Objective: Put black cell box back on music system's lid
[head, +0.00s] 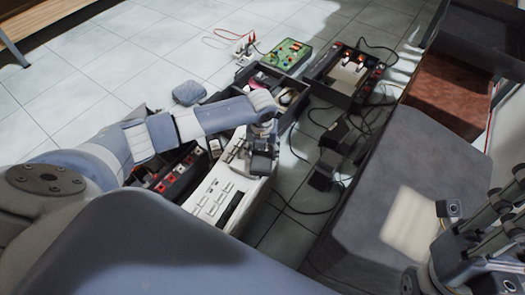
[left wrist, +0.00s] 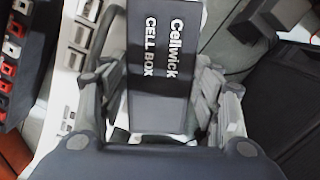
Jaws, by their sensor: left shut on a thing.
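The black cell box, lettered "Cellwick CELL BOX", fills the middle of the left wrist view (left wrist: 160,70). My left gripper (head: 263,150) is shut on it, with a finger along each side in the left wrist view (left wrist: 155,95). In the head view the gripper and box are over the far right part of the music system, a long white unit (head: 215,198) on the floor. Whether the box touches the lid cannot be told. My right gripper (head: 480,235) is at the lower right, away from these things; its fingertips are unclear.
A dark case with red parts (head: 170,178) lies left of the music system. Beyond are an open dark bin (head: 290,105), a green board (head: 287,53) and a dark device with knobs (head: 343,75). Black cables and adapters (head: 335,135) lie to the right. Tiled floor (head: 90,60) is clear at upper left.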

